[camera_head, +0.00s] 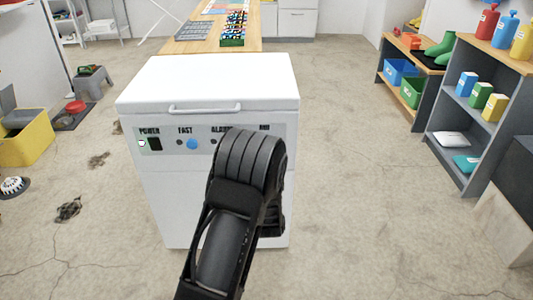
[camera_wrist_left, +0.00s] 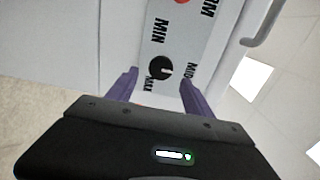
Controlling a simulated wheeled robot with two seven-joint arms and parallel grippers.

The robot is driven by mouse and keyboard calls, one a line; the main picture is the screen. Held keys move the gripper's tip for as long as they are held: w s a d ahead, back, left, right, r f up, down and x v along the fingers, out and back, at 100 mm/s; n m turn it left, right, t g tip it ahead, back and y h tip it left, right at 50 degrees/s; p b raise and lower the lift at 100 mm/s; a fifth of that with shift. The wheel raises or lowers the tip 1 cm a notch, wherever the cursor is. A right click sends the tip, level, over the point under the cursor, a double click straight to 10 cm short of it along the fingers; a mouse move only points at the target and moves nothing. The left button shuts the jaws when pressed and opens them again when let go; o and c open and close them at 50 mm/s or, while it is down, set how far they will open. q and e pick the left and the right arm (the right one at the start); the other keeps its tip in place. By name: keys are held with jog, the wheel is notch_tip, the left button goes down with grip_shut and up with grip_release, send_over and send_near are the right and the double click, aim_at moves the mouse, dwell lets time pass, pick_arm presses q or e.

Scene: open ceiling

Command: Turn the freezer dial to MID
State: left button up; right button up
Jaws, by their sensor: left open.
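The white chest freezer (camera_head: 210,82) stands in front of me with its lid closed. Its front panel (camera_head: 168,133) shows POWER, FAST and ALARM labels; my arm covers the dial there. In the left wrist view the round black dial (camera_wrist_left: 160,68) sits among MIN, MID and MAX labels. A short white mark on it appears to face roughly the MID side. My left gripper (camera_wrist_left: 158,78) is open, its two purple fingers on either side of the dial in the picture. Contact cannot be told. Its fingers are hidden in the head view. My right gripper is not seen.
A lid handle (camera_head: 205,109) projects above the panel. A wooden table (camera_head: 190,22) stands behind the freezer. A grey shelf (camera_head: 480,100) is at right, a yellow bin (camera_head: 28,143) at left. The floor beside the freezer is mostly clear.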

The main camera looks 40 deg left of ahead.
pick_arm(q)
jog(key=v, duration=0.4)
dwell(0.5)
